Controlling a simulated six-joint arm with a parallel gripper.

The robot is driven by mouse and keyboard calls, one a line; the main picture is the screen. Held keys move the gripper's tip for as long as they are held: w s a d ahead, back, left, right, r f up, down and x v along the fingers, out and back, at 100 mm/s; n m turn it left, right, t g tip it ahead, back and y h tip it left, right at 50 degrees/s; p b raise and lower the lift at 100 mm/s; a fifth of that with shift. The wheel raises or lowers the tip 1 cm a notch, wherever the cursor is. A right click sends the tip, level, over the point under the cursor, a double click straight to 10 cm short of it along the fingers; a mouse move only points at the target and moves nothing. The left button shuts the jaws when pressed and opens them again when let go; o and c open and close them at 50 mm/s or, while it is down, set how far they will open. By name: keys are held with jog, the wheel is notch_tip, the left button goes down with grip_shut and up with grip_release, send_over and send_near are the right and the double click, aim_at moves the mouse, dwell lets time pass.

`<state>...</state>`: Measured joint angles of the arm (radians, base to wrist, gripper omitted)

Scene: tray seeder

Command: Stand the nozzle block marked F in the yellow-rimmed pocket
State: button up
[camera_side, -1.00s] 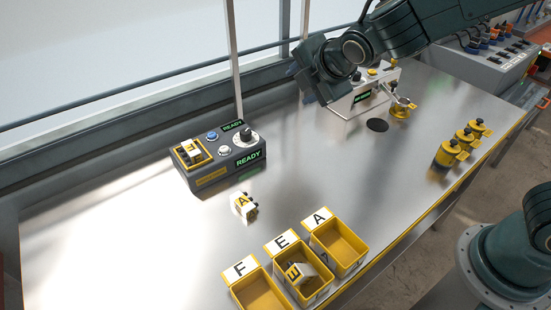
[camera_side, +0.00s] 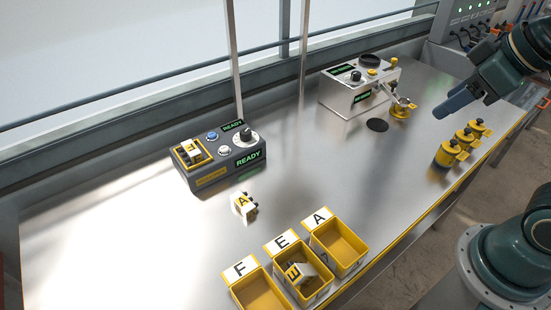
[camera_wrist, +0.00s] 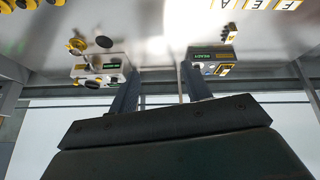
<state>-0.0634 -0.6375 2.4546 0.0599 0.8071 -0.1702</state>
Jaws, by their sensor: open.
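A white block (camera_side: 193,150), its small letter looking like F, stands in the yellow-rimmed pocket (camera_side: 179,162) at the left of the grey control box (camera_side: 212,176). That box also shows in the wrist view (camera_wrist: 202,56). My gripper (camera_side: 440,113) is at the upper right, above the table's right side, far from the pocket. In the wrist view its two fingers (camera_wrist: 160,70) are spread apart with nothing between them. A block marked A (camera_side: 242,206) lies on the table in front of the box. A block marked E (camera_side: 296,273) lies tilted in the bin labelled E (camera_side: 320,291).
The bins labelled F (camera_side: 238,296) and A (camera_side: 362,240) are empty. A white machine (camera_side: 345,97) with a yellow cup (camera_side: 400,109) stands at the back. Several yellow canisters (camera_side: 447,155) line the right edge. The middle of the table is clear.

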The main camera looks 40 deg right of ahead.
jog(key=shift+s+d+f+m, duration=0.15)
jog(key=shift+s+m, duration=0.35)
jog(key=shift+s, duration=0.45)
jog(key=shift+s+a+f+m, duration=0.15)
jog(key=shift+s+m, duration=0.35)
jog(key=shift+s, duration=0.4)
jog(key=shift+d, duration=0.1)
